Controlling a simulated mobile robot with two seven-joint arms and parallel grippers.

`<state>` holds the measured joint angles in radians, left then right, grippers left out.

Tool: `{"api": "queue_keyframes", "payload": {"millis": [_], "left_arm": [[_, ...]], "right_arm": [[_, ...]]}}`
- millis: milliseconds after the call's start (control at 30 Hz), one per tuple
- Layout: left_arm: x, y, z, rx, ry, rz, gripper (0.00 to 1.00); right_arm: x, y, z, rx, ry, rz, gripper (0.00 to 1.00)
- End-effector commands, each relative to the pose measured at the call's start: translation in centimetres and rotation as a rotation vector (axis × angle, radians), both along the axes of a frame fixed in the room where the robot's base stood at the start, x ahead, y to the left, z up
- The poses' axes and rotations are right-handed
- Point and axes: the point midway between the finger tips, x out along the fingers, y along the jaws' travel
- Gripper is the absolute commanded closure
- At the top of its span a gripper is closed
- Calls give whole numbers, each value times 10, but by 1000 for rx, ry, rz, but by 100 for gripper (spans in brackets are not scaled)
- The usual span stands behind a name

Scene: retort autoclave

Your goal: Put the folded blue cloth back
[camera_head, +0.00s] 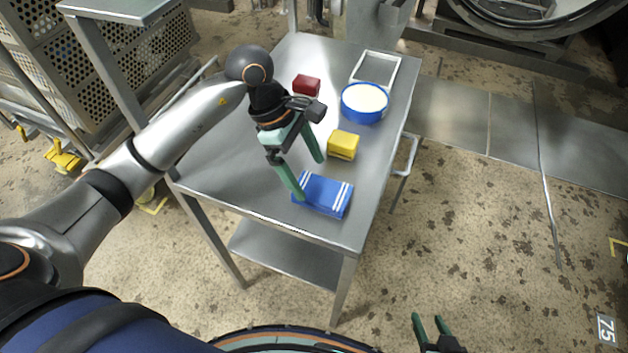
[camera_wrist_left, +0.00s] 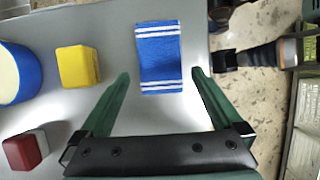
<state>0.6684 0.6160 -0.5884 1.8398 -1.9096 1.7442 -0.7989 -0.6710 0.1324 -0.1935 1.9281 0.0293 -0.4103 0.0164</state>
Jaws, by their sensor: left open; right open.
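The folded blue cloth (camera_head: 327,196) with white stripes lies flat on the metal cart top (camera_head: 230,150), near its front right corner. My left gripper (camera_head: 312,178) is open and points down just behind and over the cloth's left part. In the left wrist view the cloth (camera_wrist_left: 159,58) lies beyond the fingertips, roughly between the lines of the two green fingers (camera_wrist_left: 160,73). I cannot tell whether a finger touches it. My right gripper (camera_head: 431,326) is open and empty at the bottom edge of the head view, over the floor.
A yellow block (camera_head: 343,145), a blue round tub with pale contents (camera_head: 364,104), a red block (camera_head: 306,85) and a white-rimmed tray (camera_head: 392,63) stand on the cart. A perforated crate (camera_head: 60,60) is at the left. The floor right of the cart is clear.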

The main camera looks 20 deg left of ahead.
Motion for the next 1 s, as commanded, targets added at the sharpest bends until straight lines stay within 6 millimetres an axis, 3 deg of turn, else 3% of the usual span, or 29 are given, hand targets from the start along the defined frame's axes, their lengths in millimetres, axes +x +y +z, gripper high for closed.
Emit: {"api": "queue_keyframes", "payload": {"millis": [200,400,1000], "left_arm": [[2,18,43,1,-5,1,0],[1,27,64,0,-1,0,0],[1,28,68,-1,0,0,0]], "right_arm": [[-1,0,-3,0,5,1,50],[-1,1,-4,0,7,2,50],[0,2,-2,2,4,4,50]]}}
